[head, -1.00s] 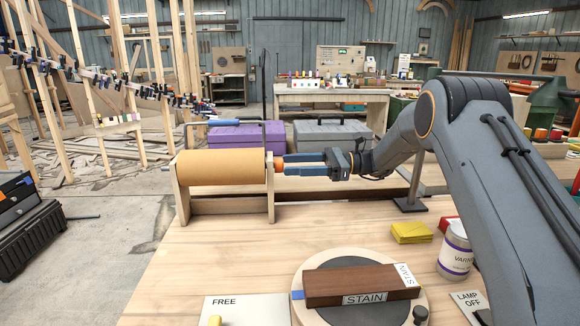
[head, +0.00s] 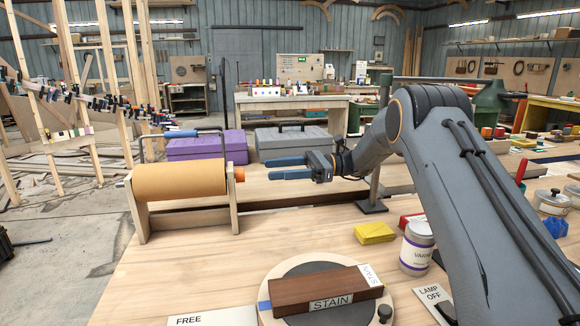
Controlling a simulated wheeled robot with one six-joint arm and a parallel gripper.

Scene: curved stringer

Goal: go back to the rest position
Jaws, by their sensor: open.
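My gripper (head: 290,168) is in the middle of the head view, its two blue fingers pointing left with a gap between them and nothing in it. It hangs above the wooden workbench (head: 185,275). A roll of brown paper (head: 180,181) in a wooden stand (head: 139,212) is to the left of the fingertips. The roll's orange end knob (head: 239,175) is apart from the fingers, with clear space between.
A dark wood block (head: 320,287) labelled STAIN lies on a round turntable (head: 272,318) in front. A yellow pad (head: 374,232) and a varnish can (head: 416,248) stand to the right. Purple (head: 205,146) and grey (head: 292,142) toolboxes are behind.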

